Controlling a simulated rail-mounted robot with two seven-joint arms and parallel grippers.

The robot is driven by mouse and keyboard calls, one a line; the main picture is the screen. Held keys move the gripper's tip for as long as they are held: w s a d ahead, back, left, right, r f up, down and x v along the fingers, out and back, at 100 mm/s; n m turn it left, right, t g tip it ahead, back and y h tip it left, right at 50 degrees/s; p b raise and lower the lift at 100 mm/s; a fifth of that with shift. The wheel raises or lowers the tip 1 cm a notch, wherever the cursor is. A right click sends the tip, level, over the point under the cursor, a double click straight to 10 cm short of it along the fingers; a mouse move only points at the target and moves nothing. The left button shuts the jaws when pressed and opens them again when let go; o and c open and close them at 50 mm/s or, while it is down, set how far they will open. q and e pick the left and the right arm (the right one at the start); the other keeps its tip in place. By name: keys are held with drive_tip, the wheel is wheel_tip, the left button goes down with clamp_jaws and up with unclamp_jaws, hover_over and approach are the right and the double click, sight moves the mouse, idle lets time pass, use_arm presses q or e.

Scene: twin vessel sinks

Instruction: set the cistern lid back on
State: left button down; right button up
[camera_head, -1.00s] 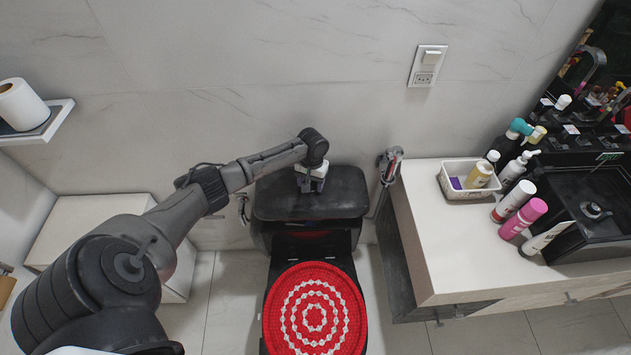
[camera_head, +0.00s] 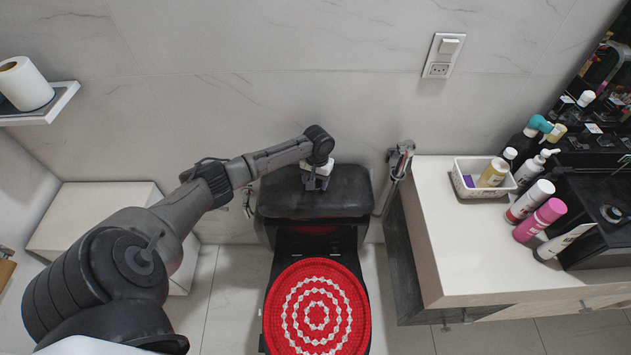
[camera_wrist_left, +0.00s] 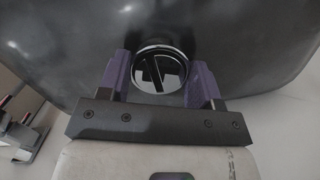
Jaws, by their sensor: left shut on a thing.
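The black cistern lid (camera_head: 345,188) lies over the cistern behind the toilet seat in the head view. It fills the upper part of the left wrist view as a dark, glossy surface (camera_wrist_left: 250,50). My left gripper (camera_head: 316,185) reaches down onto the lid's top. I cannot tell whether the lid rests fully on the cistern. The toilet (camera_head: 308,242) has a red and white round cover (camera_head: 316,312). My right gripper is not in view.
A white counter (camera_head: 450,250) stands at the right, with a basket (camera_head: 468,190) and several bottles (camera_head: 540,220). A spray hose holder (camera_head: 400,160) is on the wall just right of the lid. A shelf with a paper roll (camera_head: 25,84) is at the upper left.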

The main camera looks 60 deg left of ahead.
sight(316, 184)
use_arm(q)
drive_tip(key=shift+f+b, duration=0.8)
drive_tip(key=shift+b, duration=0.05)
drive_tip(key=shift+f, duration=1.55)
drive_tip(key=shift+w, duration=0.1)
drive_tip(key=shift+p, duration=0.3)
drive_tip(key=shift+f+p, duration=0.3)
drive_tip(key=shift+p, duration=0.2)
